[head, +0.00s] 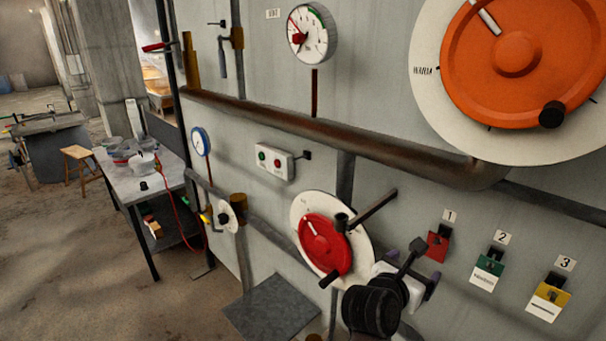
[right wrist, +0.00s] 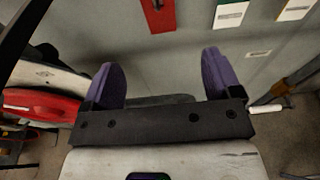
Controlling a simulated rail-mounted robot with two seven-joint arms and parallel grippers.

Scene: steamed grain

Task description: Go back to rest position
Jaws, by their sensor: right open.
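My right gripper (head: 416,270) is in front of the wall panel, to the right of the red dial (head: 322,242) and below the red tag numbered 1. In the right wrist view its two purple fingers (right wrist: 163,82) stand wide apart with nothing between them. The red dial (right wrist: 40,106) shows at the left of that view, beside the gripper. I cannot tell from the head view whether any part of my right arm touches the dial's black handle (head: 375,210). My left gripper is not in view.
A rusty pipe (head: 320,128) runs across the panel. A large orange wheel (head: 515,50) is at the upper right. Red (head: 437,246), green (head: 488,270) and yellow (head: 548,298) tags hang at the right. A table (head: 150,180) stands at the left, with open floor (head: 60,260) before it.

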